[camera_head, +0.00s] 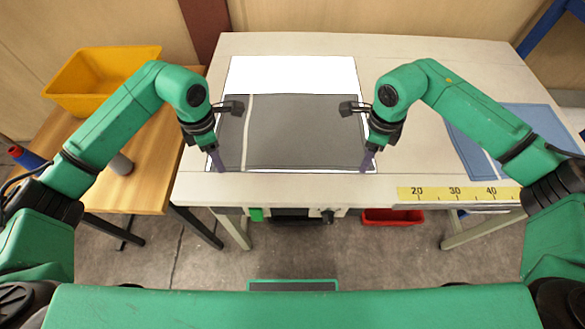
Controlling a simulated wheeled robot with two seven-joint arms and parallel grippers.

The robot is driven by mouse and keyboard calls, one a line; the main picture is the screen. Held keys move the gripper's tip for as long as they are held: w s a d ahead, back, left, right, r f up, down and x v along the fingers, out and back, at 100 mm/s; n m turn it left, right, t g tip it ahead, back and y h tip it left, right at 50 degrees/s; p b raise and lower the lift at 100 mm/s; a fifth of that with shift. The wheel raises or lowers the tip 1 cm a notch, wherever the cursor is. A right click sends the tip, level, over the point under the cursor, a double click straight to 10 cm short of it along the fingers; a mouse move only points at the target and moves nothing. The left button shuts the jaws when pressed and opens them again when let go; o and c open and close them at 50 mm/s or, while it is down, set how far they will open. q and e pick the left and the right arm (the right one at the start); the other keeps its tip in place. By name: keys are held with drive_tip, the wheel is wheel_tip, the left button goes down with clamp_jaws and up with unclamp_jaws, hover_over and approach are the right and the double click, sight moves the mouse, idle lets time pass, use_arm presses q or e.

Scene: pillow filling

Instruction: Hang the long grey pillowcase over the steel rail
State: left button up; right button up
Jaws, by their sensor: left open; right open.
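The long grey pillowcase (300,130) lies flat on a white rectangle (292,75) on the table, with a pale stripe near its left end. My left gripper (217,161) is open at the pillowcase's near left corner. My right gripper (368,160) is open at its near right corner. Both point down; I cannot tell whether the fingertips touch the cloth. I cannot make out a steel rail in this view.
A blue cloth (477,135) lies at the right of the pale table (290,192). A ruler strip (445,194) runs along the front right edge. A yellow bin (100,82) stands on a wooden side table (150,180) at left. A red bin (392,216) is below the tabletop.

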use_arm(q)
drive_tip(key=shift+w+f, duration=0.25)
drive_tip(key=shift+f, duration=0.25)
use_arm(e)
drive_tip(key=shift+w+f, duration=0.25)
drive_tip(key=shift+f, duration=0.25)
use_arm(q)
drive_tip(key=shift+s+r, duration=0.15)
drive_tip(key=shift+s, duration=0.1)
use_arm(e)
drive_tip(key=shift+s+r, duration=0.15)
drive_tip(key=shift+s, duration=0.1)
use_arm(q)
drive_tip(key=shift+f+b, duration=0.3)
drive_tip(key=shift+b, duration=0.05)
use_arm(e)
drive_tip(key=shift+f, duration=0.35)
use_arm(q)
drive_tip(key=shift+r, duration=0.15)
drive_tip(key=shift+c, duration=1.2)
use_arm(e)
drive_tip(key=shift+r, duration=0.15)
drive_tip(key=shift+c, duration=1.2)
use_arm(q)
clamp_jaws()
use_arm(e)
clamp_jaws()
